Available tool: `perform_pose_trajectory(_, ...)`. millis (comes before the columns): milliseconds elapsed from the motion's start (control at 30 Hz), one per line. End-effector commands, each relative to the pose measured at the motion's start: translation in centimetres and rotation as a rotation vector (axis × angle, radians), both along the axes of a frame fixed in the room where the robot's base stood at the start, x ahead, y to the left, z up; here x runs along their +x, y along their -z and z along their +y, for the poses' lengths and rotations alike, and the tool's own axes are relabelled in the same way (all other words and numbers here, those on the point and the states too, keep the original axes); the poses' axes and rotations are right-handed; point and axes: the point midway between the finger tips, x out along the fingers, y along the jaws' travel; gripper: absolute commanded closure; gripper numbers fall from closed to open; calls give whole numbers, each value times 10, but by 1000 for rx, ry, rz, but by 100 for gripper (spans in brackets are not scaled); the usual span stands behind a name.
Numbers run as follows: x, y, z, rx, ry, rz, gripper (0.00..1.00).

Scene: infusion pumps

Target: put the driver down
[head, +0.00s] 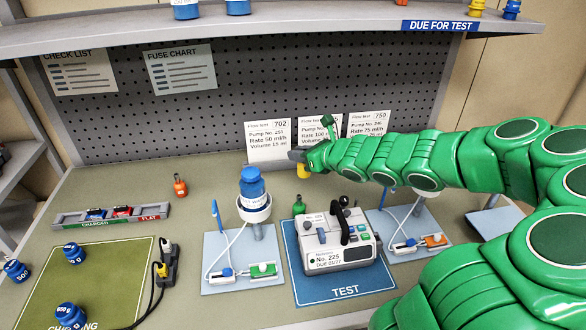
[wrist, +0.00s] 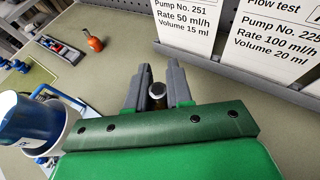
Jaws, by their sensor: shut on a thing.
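My gripper (head: 298,157) is at the end of the green arm, above the back of the bench, in front of the flow test cards. In the wrist view my gripper (wrist: 157,82) has its grey jaws shut on a small round-ended thing, which I take for the driver (wrist: 157,91). In the head view a yellow part of the driver (head: 303,172) shows just below the jaws. The rest of it is hidden by the gripper. I cannot tell whether its lower end touches the bench.
An orange bottle-like thing (head: 180,186) stands at the back left, with clear bench to its right. A pump (head: 335,243) sits on the blue TEST mat (head: 350,291). A stand with a blue-capped container (head: 253,190) is left of it. Cards (head: 268,138) line the back.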

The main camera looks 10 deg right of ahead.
Motion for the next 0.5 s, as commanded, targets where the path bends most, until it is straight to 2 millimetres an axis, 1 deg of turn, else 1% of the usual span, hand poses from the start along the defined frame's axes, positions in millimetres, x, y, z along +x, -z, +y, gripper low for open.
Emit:
perform_pose_trajectory(33,8,4,0,-2,-1,1,100)
perform_pose_trajectory(300,47,22,0,-3,-1,1,100)
perform_pose_trajectory(500,71,33,2,-1,-2,-1,100)
